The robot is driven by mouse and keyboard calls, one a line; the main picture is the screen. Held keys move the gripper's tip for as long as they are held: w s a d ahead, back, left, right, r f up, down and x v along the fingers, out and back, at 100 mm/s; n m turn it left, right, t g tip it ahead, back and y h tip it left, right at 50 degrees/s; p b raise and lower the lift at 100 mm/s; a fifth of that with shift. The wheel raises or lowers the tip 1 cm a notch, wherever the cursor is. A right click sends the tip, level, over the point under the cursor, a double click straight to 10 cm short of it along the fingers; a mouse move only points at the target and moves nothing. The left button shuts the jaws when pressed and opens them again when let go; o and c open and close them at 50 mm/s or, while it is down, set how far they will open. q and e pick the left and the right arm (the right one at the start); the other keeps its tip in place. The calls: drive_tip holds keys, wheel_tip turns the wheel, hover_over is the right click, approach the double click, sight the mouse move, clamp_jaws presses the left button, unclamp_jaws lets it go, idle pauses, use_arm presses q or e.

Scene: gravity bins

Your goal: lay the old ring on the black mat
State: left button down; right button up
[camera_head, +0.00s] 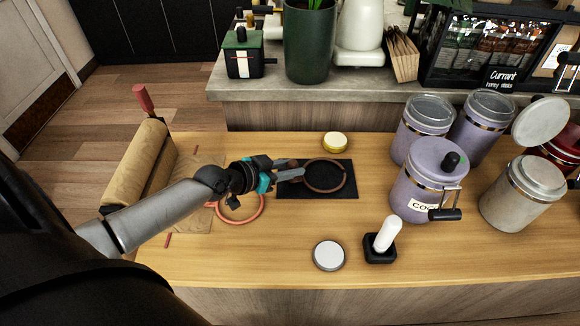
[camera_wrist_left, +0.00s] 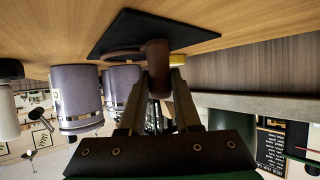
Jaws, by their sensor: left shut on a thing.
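The old ring, a dark brown ring (camera_head: 345,178), is over the black mat (camera_head: 290,191), inside the mat's outline in the head view. My left gripper (camera_head: 300,171) is shut on the ring's left side. In the left wrist view the ring (camera_wrist_left: 156,66) is between the fingers, close to the mat (camera_wrist_left: 192,37). I cannot tell whether the ring touches the mat. An orange-red ring (camera_head: 242,221) lies left of the mat, partly hidden by my left gripper. My right gripper is not in view.
A grey-topped round lid (camera_head: 328,255) and a white-handled tool on a black base (camera_head: 385,238) are in front. Lilac canisters (camera_head: 425,187) stand to the right. A brown roll (camera_head: 138,167) is at the left.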

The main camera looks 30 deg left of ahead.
use_arm(q)
drive_tip(key=shift+f, duration=0.25)
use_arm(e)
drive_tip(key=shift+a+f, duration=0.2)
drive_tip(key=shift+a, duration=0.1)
use_arm(q)
drive_tip(key=c, duration=0.5)
unclamp_jaws()
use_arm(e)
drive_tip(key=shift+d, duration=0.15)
use_arm(q)
drive_tip(key=v, duration=0.3)
drive_tip(key=shift+s+r+p, duration=0.1)
drive_tip(key=shift+s+p, duration=0.1)
drive_tip(key=shift+p, duration=0.2)
drive_tip(key=p+v, duration=0.1)
drive_tip(key=v, duration=0.5)
drive_tip(key=shift+s+a+r+p, duration=0.1)
drive_tip(key=shift+s+r+p, duration=0.05)
drive_tip(key=shift+s+p, duration=0.15)
drive_tip(key=shift+p+v, duration=0.95)
drive_tip(key=shift+v, duration=1.6)
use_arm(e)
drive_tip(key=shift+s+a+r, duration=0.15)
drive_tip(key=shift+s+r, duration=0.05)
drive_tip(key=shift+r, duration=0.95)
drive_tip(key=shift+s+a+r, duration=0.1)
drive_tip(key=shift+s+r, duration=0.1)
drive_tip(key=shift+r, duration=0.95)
